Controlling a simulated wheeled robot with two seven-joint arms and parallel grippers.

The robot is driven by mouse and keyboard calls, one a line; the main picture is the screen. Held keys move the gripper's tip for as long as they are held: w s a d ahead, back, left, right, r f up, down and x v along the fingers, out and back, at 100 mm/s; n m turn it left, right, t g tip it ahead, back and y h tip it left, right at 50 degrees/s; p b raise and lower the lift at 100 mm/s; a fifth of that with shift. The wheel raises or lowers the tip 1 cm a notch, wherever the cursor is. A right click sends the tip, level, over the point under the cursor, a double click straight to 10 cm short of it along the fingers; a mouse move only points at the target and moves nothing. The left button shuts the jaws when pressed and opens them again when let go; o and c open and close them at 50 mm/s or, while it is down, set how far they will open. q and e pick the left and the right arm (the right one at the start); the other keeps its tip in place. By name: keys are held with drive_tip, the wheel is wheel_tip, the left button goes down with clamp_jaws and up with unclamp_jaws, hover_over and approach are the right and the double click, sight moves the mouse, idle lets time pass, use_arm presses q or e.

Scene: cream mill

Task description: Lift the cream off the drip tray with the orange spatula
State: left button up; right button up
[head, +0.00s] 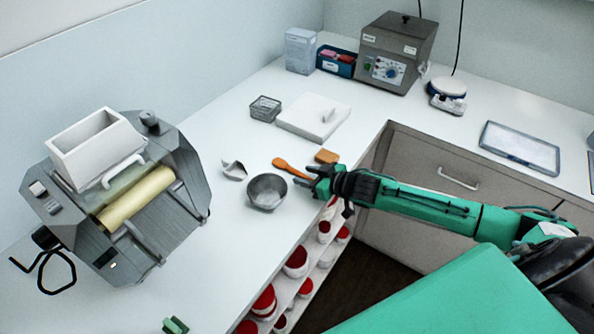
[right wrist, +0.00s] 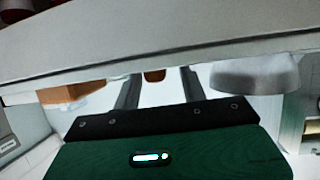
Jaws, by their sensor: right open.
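The orange spatula (head: 290,167) lies on the white counter, its handle end towards my right gripper (head: 315,182). My right gripper is open at the counter's front edge. In the right wrist view an orange-brown handle end (right wrist: 155,76) shows between the two open fingers (right wrist: 157,90), with no clear grip on it. The grey mill (head: 120,195) stands at the left with a cream-coloured roller (head: 137,198). I cannot clearly make out the drip tray or any cream on it.
A metal bowl (head: 267,193) stands just left of my right gripper. Red-lidded jars (head: 296,260) stand on shelves below.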

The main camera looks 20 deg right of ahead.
drive_tip(key=shift+w+a+f, duration=0.1)
drive_tip(key=shift+w, duration=0.1)
drive_tip(key=shift+c, duration=0.4)
clamp_jaws()
